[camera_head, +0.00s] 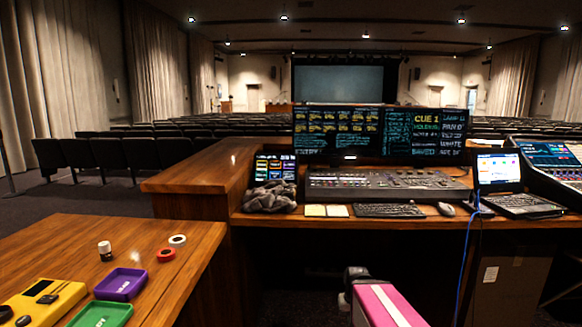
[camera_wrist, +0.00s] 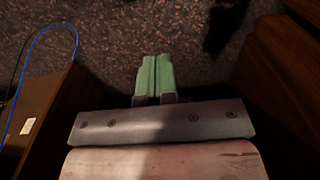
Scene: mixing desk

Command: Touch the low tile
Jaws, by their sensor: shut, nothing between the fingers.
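A yellow block (camera_head: 42,302) lies at the lower left of the head view, on the wooden table (camera_head: 190,235). It carries dark pieces on its top, and the frame edge cuts it off. I cannot tell which piece, if any, is the low tile. My gripper (camera_wrist: 155,76) shows in the wrist view with its two green fingers together, empty, above dark carpet. It is well away from the yellow block, which is not in the wrist view.
A purple tray (camera_head: 121,284), a green tray (camera_head: 101,315), a small jar (camera_head: 105,251) and red (camera_head: 166,255) and white (camera_head: 177,240) rings are by the block. The desk holds a mixer (camera_head: 385,185) and laptop (camera_head: 500,175). A blue cable (camera_head: 466,250) hangs down.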

